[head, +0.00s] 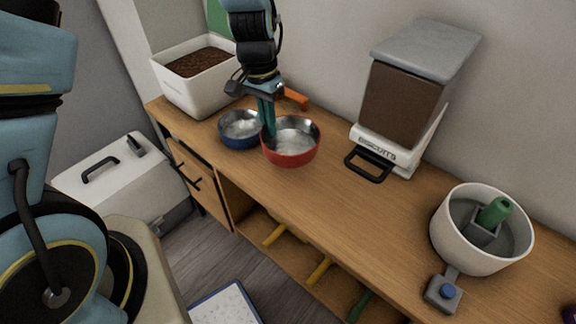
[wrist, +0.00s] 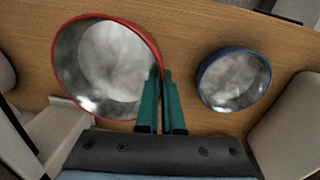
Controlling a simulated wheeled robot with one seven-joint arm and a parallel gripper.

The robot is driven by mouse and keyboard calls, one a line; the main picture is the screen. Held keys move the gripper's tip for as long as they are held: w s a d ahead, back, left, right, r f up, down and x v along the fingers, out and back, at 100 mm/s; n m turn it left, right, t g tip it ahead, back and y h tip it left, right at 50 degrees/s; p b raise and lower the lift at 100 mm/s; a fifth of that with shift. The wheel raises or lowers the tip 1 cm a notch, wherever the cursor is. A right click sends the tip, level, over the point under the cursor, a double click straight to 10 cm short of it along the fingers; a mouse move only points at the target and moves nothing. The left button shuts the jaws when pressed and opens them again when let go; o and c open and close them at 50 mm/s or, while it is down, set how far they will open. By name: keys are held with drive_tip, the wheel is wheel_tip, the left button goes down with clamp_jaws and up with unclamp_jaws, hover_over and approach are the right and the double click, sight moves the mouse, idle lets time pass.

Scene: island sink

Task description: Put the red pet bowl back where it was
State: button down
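The red pet bowl (head: 291,152) is a steel bowl with a red outside, at the left part of the wooden counter, beside the smaller blue bowl (head: 238,132). In the wrist view the red bowl (wrist: 104,62) is at left and the blue bowl (wrist: 233,80) at right. My gripper (head: 267,130) points down at the red bowl's left rim. In the wrist view my gripper's green fingers (wrist: 162,76) are close together, with the red rim between their tips. Whether the bowl's base touches the counter is hard to tell.
A white planter (head: 197,84) with brown soil stands behind left. A biscuit dispenser (head: 403,103) stands right of the bowls. A white round pot (head: 474,251) with a green-handled thing is farther right. The counter (head: 340,215) between is clear. An orange object (head: 294,98) shows behind my gripper.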

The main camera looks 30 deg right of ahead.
drive_tip(key=shift+f+p, duration=0.75)
drive_tip(key=shift+f, duration=3.6)
drive_tip(key=shift+f, duration=0.2)
drive_tip(key=c, duration=1.1)
unclamp_jaws()
drive_tip(key=shift+r, duration=0.1)
drive_tip(key=shift+o, duration=0.2)
wheel_tip(320, 180, up, 12)
drive_tip(key=w+b, duration=0.1)
drive_tip(key=b, duration=0.1)
drive_tip(key=shift+a+r, duration=0.15)
drive_tip(key=shift+a, duration=0.05)
drive_tip(key=shift+w+a, duration=0.1)
drive_tip(key=shift+w, duration=0.05)
